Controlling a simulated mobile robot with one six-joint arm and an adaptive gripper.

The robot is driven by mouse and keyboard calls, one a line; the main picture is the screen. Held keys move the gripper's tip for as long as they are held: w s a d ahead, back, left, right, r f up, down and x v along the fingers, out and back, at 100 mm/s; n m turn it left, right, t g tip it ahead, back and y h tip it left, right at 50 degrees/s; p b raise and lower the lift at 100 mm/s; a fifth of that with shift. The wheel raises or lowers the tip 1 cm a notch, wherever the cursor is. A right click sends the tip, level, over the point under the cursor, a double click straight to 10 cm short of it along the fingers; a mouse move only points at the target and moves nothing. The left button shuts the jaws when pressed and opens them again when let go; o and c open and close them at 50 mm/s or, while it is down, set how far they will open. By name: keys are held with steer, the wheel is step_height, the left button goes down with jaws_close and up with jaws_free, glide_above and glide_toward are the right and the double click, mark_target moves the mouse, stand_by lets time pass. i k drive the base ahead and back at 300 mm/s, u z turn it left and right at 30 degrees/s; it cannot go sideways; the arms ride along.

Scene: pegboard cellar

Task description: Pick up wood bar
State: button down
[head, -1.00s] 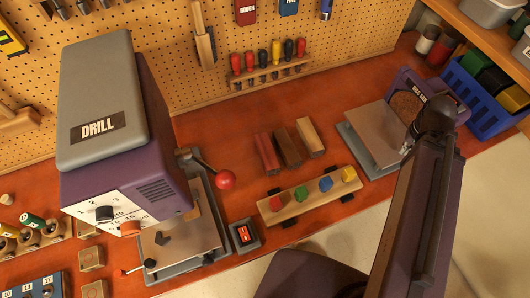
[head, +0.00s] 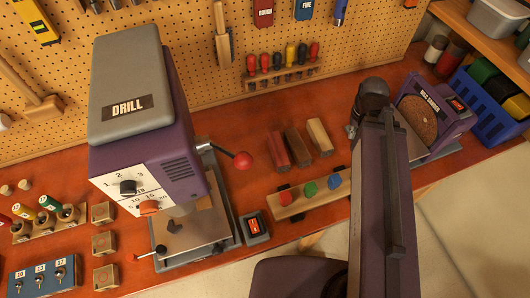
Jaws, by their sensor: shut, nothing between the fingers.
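Three bars lie side by side on the red-brown bench: a reddish bar (head: 277,151), a dark brown bar (head: 297,146) and a lighter tan wood bar (head: 319,138). They are in the middle of the head view, and nothing covers them. My gripper (head: 351,131) shows only small, as a grey tip at the far end of my arm. It is shut and empty, just right of the tan bar and apart from it.
The drill press (head: 133,115) stands left, a disc sander (head: 421,121) right. A screwdriver rack (head: 287,79) is behind.

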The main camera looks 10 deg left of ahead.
mark_target(280, 160)
steer(key=u, duration=0.8)
steer(key=k, duration=0.95)
steer(key=z, duration=0.05)
steer(key=i, duration=0.7)
steer(key=u, duration=0.05)
